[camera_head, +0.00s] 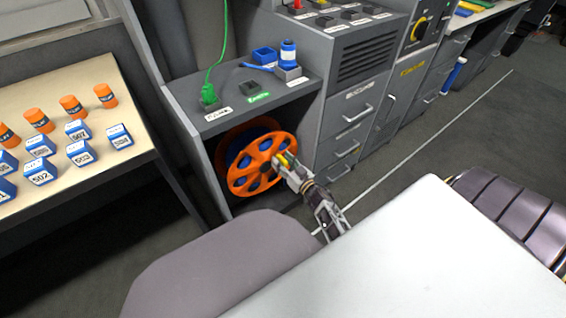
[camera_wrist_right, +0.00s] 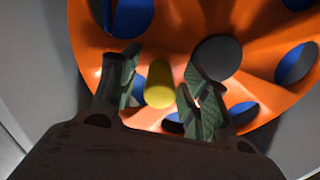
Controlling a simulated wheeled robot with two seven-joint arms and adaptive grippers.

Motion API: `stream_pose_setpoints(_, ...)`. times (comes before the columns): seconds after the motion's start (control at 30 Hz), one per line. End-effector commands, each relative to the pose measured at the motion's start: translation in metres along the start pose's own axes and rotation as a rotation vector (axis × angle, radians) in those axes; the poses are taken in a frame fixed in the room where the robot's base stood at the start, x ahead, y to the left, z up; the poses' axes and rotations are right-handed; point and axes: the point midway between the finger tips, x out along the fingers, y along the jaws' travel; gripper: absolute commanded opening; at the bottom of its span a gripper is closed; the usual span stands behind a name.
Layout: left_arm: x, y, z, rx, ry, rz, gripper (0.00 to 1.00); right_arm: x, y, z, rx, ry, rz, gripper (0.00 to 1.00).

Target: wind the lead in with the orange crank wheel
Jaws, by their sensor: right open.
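The orange crank wheel (camera_head: 243,178) is upright in the open bay under the grey counter, with round holes through its face. Blue shows behind it and through the holes in the right wrist view (camera_wrist_right: 210,20). Its yellow handle (camera_wrist_right: 159,84) sticks out towards my right wrist camera. My right gripper (camera_wrist_right: 160,95) is open, with one finger on each side of the handle; I cannot tell whether either finger touches it. In the head view my right gripper (camera_head: 284,164) is at the wheel's right side. My left gripper is not in view.
A green lead (camera_head: 222,45) runs down to a green plug on the counter (camera_head: 229,116). Grey drawers (camera_head: 337,150) flank the bay on the right. A table at left holds blue boxes and orange cans.

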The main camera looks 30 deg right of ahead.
Motion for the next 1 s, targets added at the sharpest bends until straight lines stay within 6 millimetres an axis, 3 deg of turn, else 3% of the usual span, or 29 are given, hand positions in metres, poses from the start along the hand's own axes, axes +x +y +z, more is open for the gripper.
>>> stream_pose_setpoints(0.13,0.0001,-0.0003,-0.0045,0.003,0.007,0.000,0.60,-0.0001,0.0000,0.0000,0.000,0.000,0.000,0.45)
stream_pose_setpoints(0.5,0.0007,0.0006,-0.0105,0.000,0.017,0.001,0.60,-0.0003,0.0001,0.0001,0.000,0.000,0.000,0.00)
stream_pose_setpoints(1.0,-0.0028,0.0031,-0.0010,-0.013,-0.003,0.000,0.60,-0.0004,0.0009,0.0015,0.027,-0.002,0.000,0.00)
